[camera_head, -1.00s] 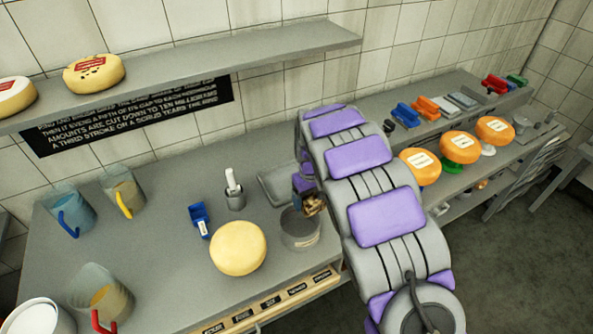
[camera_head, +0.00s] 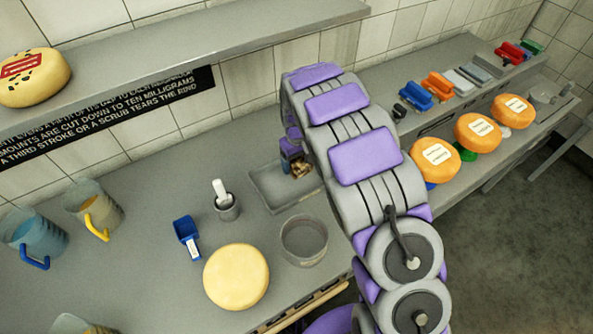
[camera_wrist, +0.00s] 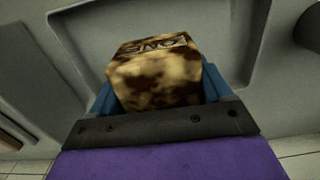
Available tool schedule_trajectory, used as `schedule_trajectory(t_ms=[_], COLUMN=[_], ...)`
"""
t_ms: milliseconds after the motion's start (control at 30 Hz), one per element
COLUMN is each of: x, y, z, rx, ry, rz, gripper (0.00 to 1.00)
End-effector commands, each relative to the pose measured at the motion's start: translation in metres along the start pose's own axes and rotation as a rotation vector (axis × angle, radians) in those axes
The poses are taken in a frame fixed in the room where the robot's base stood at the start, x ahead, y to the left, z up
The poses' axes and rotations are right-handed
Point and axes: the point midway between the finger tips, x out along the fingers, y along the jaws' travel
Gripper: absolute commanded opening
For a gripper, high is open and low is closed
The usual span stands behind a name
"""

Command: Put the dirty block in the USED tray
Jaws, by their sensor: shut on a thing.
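The dirty block (camera_head: 302,170) is pale yellow with dark brown blotches. In the wrist view the block (camera_wrist: 155,80) sits between the two blue fingers of my gripper (camera_wrist: 165,95), with partly legible dark lettering near its far edge. My gripper (camera_head: 296,167) is shut on it. A shallow grey rectangular tray (camera_head: 266,182) lies on the counter near the wall, and the block is over its right part. The tray (camera_wrist: 205,25) also fills the background of the wrist view. I cannot tell whether the block touches the tray floor. No USED label is readable.
A round grey pot (camera_head: 303,240) stands in front of the tray. A cup with a white pestle (camera_head: 227,205), a blue scoop (camera_head: 187,238) and a pale cheese wheel (camera_head: 236,277) are to the left. A shelf (camera_head: 200,55) overhangs the back. Orange wheels (camera_head: 478,131) stand right.

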Motion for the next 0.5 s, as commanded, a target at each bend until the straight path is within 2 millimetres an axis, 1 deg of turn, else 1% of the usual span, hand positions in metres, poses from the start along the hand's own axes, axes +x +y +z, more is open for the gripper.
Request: schedule_trajectory(t_ms=[33,233,400,500], x=[0.011,0.027,0.051,0.056], y=[-0.001,-0.002,-0.001,0.000], z=[-0.001,-0.002,-0.001,-0.001], rx=[-0.001,-0.003,-0.003,-0.003], ry=[-0.002,0.001,-0.002,0.001], rz=[0.001,0.004,0.002,0.001], gripper=[0.39,0.39,0.39,0.39])
